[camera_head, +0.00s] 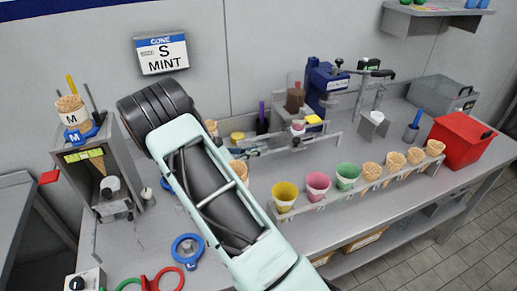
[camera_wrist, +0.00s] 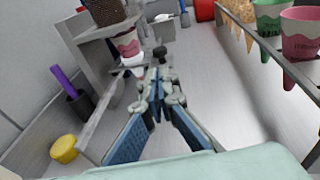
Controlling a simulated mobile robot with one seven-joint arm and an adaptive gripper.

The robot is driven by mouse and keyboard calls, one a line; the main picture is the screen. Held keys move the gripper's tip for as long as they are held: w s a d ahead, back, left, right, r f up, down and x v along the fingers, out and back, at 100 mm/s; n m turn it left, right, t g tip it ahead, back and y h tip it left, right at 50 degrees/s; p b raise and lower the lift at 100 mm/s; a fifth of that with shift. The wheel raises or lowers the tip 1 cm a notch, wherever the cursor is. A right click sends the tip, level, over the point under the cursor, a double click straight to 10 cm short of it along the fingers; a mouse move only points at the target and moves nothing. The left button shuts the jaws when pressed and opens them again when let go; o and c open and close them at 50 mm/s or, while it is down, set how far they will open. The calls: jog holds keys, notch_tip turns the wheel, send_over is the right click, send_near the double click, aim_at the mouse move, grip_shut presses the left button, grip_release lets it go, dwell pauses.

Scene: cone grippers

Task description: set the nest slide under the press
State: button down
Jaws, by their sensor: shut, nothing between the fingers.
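The blue press (camera_head: 325,85) stands at the back of the bench. A pink-and-white cup (camera_head: 298,127) sits on a grey rail structure in front of it; I take this to be the nest slide's place, but the slide's own outline is unclear. In the wrist view the cup (camera_wrist: 126,44) is at upper left, with a small white part (camera_wrist: 133,61) below it. My gripper (camera_wrist: 158,92) is shut and empty, its tips pointing along the bench just right of and below that part. Whether they touch it I cannot tell.
A front rack (camera_head: 345,193) holds coloured cups and several cones, right of my gripper. A yellow tub (camera_wrist: 64,148) and a dark holder with a purple tool (camera_wrist: 75,95) are left. A red box (camera_head: 462,140) stands right. Bare bench lies between rails and rack.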

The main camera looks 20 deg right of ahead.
jog(key=w+d+f+p, duration=0.1)
jog(key=d+p, duration=0.1)
jog(key=d, duration=0.8)
jog(key=shift+d+f, duration=0.35)
jog(key=d+b, duration=0.4)
jog(key=d, duration=0.9)
jog(key=shift+s+d, duration=0.15)
jog(key=shift+s, duration=0.2)
jog(key=shift+r, duration=0.1)
jog(key=s+a+r, duration=0.1)
jog(key=a, duration=1.1)
jog(key=shift+r, duration=0.35)
